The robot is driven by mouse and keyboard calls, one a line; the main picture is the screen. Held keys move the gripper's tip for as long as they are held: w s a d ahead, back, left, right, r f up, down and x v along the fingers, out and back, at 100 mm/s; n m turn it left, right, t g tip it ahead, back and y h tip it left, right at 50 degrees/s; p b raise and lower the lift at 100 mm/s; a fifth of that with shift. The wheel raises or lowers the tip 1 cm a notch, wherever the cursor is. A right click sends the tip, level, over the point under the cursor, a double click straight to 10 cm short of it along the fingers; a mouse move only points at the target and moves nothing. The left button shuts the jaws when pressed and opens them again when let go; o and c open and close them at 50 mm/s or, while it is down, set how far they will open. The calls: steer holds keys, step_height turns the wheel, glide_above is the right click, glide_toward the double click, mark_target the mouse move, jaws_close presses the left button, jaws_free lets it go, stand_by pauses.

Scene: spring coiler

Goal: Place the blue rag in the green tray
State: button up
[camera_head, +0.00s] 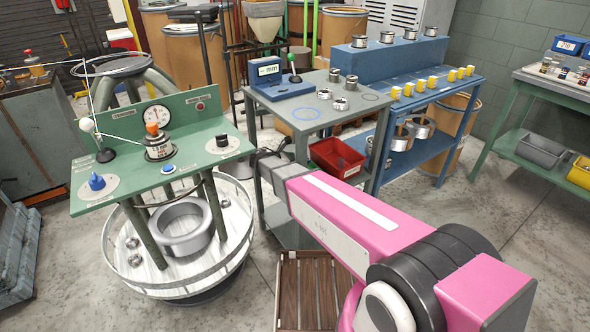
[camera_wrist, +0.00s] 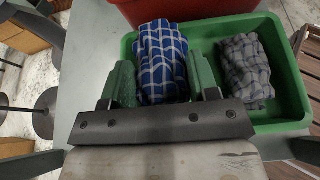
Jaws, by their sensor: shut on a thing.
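The blue rag (camera_wrist: 161,62), with a white check pattern, is between the two fingers of my gripper (camera_wrist: 163,82) in the wrist view. My gripper is shut on it. The rag is at the left part of the green tray (camera_wrist: 296,92); I cannot tell whether it touches the tray's floor. A grey checked rag (camera_wrist: 246,70) lies in the right part of the tray. In the head view my pink arm hides the gripper, the tray and both rags.
A blue gauge box (camera_head: 281,78) and metal rings are farther back. A green gauge stand (camera_head: 185,152) is at the left.

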steer(key=shift+f, duration=2.05)
steer(key=shift+f, duration=0.25)
steer(key=o, duration=0.9)
steer(key=shift+f, duration=0.1)
steer(key=shift+s+a+r, duration=0.2)
steer(key=shift+a+r, duration=0.05)
steer(key=shift+r, duration=0.1)
steer(key=v, duration=1.1)
steer(key=shift+s+r, duration=0.15)
steer(key=shift+a, duration=0.1)
